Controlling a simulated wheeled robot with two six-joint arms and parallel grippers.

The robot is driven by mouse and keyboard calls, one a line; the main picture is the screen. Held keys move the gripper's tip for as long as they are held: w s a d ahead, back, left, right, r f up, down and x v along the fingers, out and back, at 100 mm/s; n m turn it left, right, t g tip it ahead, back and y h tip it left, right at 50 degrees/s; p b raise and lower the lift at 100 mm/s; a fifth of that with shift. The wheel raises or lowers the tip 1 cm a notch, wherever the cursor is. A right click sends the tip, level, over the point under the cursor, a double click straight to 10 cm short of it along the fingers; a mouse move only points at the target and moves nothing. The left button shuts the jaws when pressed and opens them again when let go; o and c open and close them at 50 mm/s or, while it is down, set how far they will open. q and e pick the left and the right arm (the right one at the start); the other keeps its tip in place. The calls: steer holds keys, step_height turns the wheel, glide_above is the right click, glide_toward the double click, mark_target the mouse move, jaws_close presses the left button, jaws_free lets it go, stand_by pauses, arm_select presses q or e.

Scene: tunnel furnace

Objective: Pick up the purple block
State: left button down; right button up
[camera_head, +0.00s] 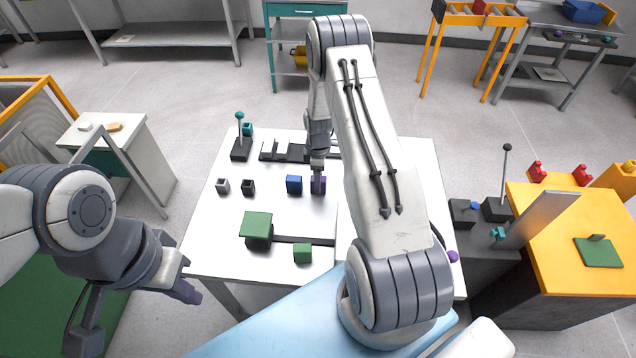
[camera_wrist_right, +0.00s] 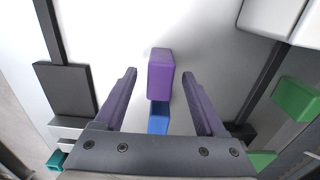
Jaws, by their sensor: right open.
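The purple block (camera_wrist_right: 161,74) stands on the white table top, and in the right wrist view it lies between the two fingertips of my right gripper (camera_wrist_right: 160,72), with a gap on each side. In the head view the right gripper (camera_head: 318,170) reaches down at the block from above and partly hides it. The right gripper is open and holds nothing. My left gripper (camera_head: 187,291) hangs low at the left, off the table's near left edge, far from the block; its finger opening cannot be made out.
A blue block (camera_head: 294,185) stands just left of the purple one. Small grey (camera_head: 222,186) and black (camera_head: 248,187) blocks stand further left. Green blocks (camera_head: 302,253) are nearer. A lever box (camera_head: 241,150) stands at the back left. My right arm covers the table's right part.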

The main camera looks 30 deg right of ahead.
steer(key=shift+f, duration=0.15)
jaws_close()
